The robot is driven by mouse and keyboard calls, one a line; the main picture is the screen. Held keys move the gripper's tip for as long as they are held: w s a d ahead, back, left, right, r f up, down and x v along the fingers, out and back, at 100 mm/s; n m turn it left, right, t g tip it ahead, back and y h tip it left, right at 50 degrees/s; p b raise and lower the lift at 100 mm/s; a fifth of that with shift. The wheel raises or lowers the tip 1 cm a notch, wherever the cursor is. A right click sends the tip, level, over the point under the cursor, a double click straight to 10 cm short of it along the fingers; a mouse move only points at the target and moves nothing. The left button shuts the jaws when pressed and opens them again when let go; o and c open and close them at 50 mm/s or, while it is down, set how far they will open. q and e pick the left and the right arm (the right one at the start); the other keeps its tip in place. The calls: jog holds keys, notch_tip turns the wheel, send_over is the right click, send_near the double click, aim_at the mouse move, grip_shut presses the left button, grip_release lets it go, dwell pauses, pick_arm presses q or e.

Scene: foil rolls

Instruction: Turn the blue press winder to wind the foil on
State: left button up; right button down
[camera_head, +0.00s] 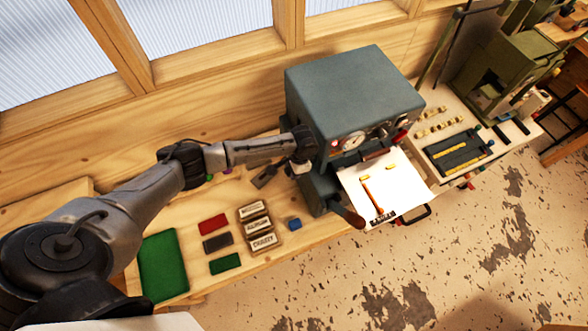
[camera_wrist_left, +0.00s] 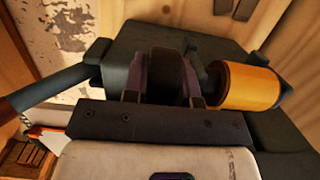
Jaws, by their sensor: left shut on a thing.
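The blue press (camera_head: 350,95) is a blue-grey box with a gauge and a white sheet on its front bed. My left gripper (camera_head: 300,152) is at the press's left side. In the left wrist view, my left gripper (camera_wrist_left: 164,90) has a finger on either side of a dark round winder (camera_wrist_left: 165,72) and is shut on it. A gold foil roll (camera_wrist_left: 248,86) sits just right of the winder in that view. The winder is mostly hidden behind the gripper in the head view. My right gripper is in neither view.
A lever with a brown handle (camera_head: 347,214) sticks out at the press's lower left. Labelled boxes (camera_head: 258,226), coloured blocks (camera_head: 214,224) and a green mat (camera_head: 163,266) lie on the wooden bench. A second, green press (camera_head: 510,75) stands at the right.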

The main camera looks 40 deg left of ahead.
pick_arm(q)
jog(key=shift+f, duration=0.1)
jog(key=o, duration=0.9)
jog(key=r+b, duration=0.1)
jog(key=r, duration=0.3)
jog(key=w+r+b, duration=0.1)
jog(key=r, duration=0.4)
jog(key=w+d+r, duration=0.1)
jog(key=r, duration=0.3)
jog(key=shift+r+b, duration=0.4)
jog(key=shift+f, duration=0.1)
